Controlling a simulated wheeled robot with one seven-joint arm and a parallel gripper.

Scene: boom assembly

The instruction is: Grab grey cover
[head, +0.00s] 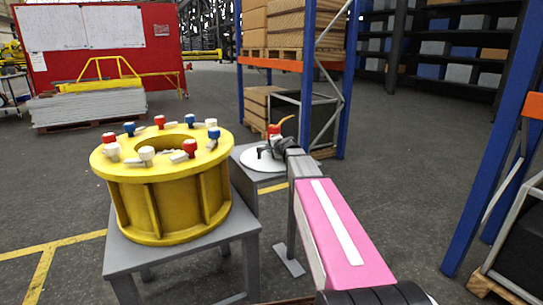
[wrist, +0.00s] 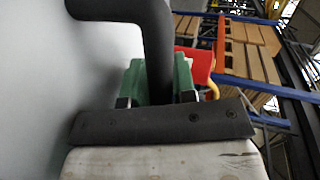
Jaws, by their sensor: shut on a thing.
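The grey cover (head: 258,160) is a pale round disc on a small grey stand behind the yellow drum in the head view. In the wrist view its smooth pale face (wrist: 45,90) fills the left side, and a thick dark curved handle (wrist: 155,45) stands out from it. My gripper (head: 280,146) is at the cover's right side in the head view. In the wrist view my gripper (wrist: 158,90) is shut on the dark handle, with green finger parts on both sides of it. The fingertips are partly hidden by the handle.
A yellow drum (head: 160,200) with several red, blue and white knobs stands on a grey table (head: 180,260) at left. A blue and orange rack (head: 345,90) stands behind, and another blue post (head: 490,150) is at right. Open floor lies between them.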

